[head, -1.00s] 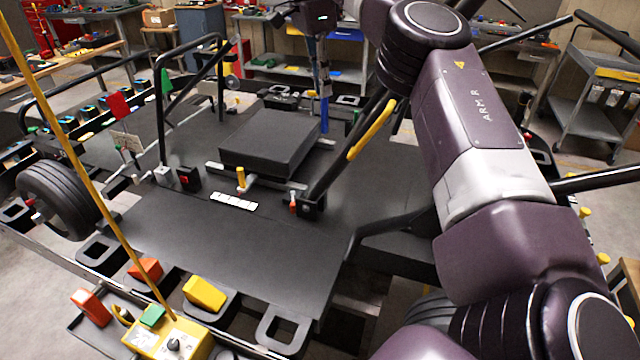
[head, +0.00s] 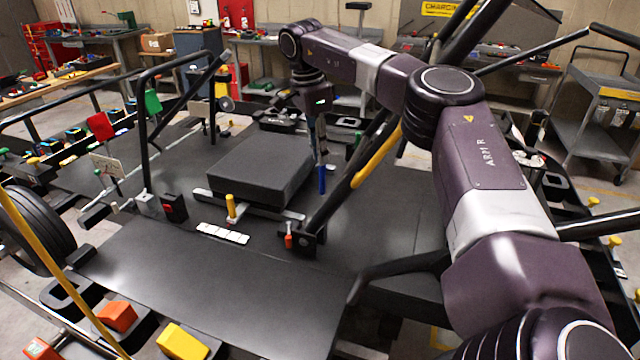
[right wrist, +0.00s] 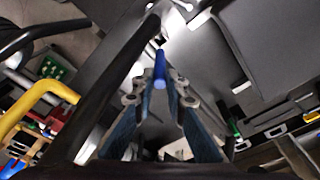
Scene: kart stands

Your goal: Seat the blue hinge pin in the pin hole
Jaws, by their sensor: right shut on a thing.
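The blue hinge pin (head: 322,180) hangs upright below my right gripper (head: 321,160), just right of the black seat block in the head view. In the right wrist view the blue pin (right wrist: 159,72) lies between the two fingers of my right gripper (right wrist: 160,95), which is shut on it. The pin's lower end appears free, above the dark deck; its exact height is hard to tell. I cannot make out the pin hole in either view. My left gripper is not in view.
The black block (head: 258,168) sits on the kart's flat deck (head: 215,285). A slanted black bar with a yellow sleeve (head: 378,155) rises close to the right of the pin. A yellow upright pin (head: 231,207) and a red-topped piece (head: 288,240) stand nearer the front.

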